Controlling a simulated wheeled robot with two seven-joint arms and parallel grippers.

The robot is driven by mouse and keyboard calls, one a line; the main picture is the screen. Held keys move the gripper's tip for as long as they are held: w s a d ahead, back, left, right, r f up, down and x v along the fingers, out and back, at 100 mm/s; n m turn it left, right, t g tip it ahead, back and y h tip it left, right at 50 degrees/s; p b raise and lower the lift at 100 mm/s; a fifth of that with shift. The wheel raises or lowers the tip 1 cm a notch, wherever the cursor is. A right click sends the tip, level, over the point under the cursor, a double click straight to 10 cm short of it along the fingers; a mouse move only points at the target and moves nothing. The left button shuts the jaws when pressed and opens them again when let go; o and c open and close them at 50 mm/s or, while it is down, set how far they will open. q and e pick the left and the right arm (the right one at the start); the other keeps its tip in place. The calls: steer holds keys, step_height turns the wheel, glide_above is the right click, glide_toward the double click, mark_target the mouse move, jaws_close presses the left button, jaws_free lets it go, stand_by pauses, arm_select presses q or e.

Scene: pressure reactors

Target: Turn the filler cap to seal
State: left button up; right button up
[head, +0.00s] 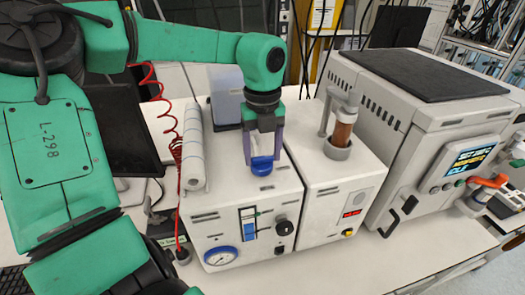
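The blue filler cap (262,166) sits on top of the white left-hand instrument box (272,188). My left gripper (263,158) points down over it from above, its two purple-grey fingers apart. The fingertips come down at the left and right sides of the cap. I cannot tell whether they touch or squeeze it. My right gripper is not in view.
A brown-filled cylinder (342,133) stands on the right-hand white box (342,190). A large grey reactor unit (425,130) with a screen is further right. A red coiled hose (176,150) and a white roll (193,150) are close on the left. Clear bench (330,265) lies in front.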

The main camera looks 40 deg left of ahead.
arm_select(q)
steer(key=shift+c, duration=1.4)
steer(key=m+b, duration=0.2)
steer(key=m, duration=0.1)
steer(key=shift+f+m, duration=0.1)
steer(key=shift+m, duration=0.2)
steer(key=m+b, duration=0.1)
steer(key=m, duration=0.2)
steer(key=shift+m, duration=0.3)
steer(key=m, duration=0.5)
steer(key=shift+r, duration=0.2)
steer(key=m, duration=0.5)
steer(key=shift+s+a+m, duration=0.1)
steer(key=shift+m, duration=0.3)
